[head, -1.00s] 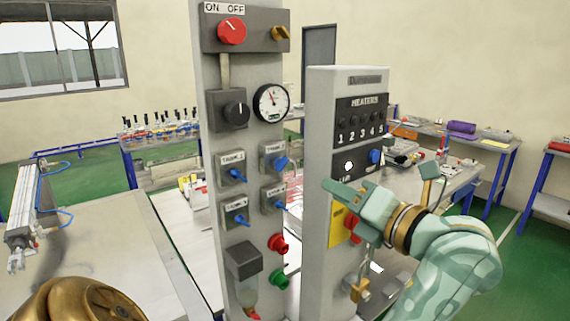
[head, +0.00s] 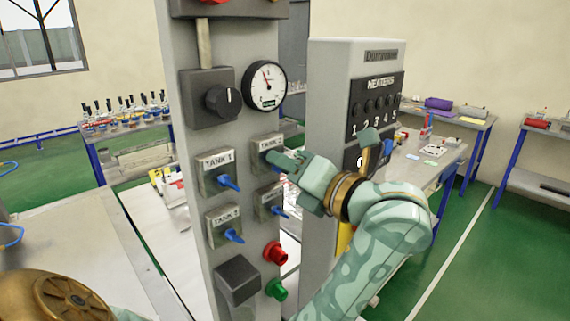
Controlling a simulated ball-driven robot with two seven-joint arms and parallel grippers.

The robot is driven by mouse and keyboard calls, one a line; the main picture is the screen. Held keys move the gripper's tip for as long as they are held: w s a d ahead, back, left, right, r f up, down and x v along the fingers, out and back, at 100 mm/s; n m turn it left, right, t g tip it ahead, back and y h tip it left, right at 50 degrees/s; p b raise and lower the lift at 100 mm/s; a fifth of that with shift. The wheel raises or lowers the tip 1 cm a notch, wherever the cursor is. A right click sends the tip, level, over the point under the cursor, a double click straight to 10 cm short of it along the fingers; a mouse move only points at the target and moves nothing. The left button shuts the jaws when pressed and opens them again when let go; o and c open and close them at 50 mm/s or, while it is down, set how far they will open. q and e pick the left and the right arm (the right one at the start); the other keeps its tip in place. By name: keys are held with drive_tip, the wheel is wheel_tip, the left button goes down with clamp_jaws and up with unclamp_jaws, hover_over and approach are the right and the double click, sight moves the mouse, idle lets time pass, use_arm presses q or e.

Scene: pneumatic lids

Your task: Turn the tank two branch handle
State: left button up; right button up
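The grey panel column carries several small valve boxes with blue handles. The lower left box reads TANK 2 and has a blue handle (head: 233,236) tilted down to the right. The upper left box reads TANK 1 and has a blue handle (head: 228,183). The lower right box has a blue handle (head: 281,211); its label is partly hidden. One fingertip is in front of that box, and contact cannot be told.
A red knob (head: 275,253) and a green knob (head: 276,289) stick out below the handles. A round gauge (head: 265,86) and a black dial (head: 223,101) sit above. The heaters cabinet (head: 329,110) stands close on the right, behind my arm.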

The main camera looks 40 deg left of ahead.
use_arm(q)
clamp_jaws()
use_arm(e)
drive_tip(key=shift+d, duration=0.15)
drive_tip(key=shift+f, duration=0.2)
use_arm(q)
drive_tip(key=n+b, duration=1.2)
drive_tip(key=n, duration=0.5)
drive_tip(key=shift+n+b, duration=0.4)
use_arm(e)
wheel_tip(320, 180, down, 12)
drive_tip(key=s, duration=0.2)
drive_tip(key=shift+s+f+g, duration=0.15)
drive_tip(key=shift+s+g, duration=0.25)
drive_tip(key=shift+a+f, duration=0.1)
drive_tip(key=shift+a, duration=0.1)
use_arm(q)
unclamp_jaws()
drive_tip(key=shift+a, duration=0.1)
use_arm(e)
drive_tip(key=shift+a, duration=0.1)
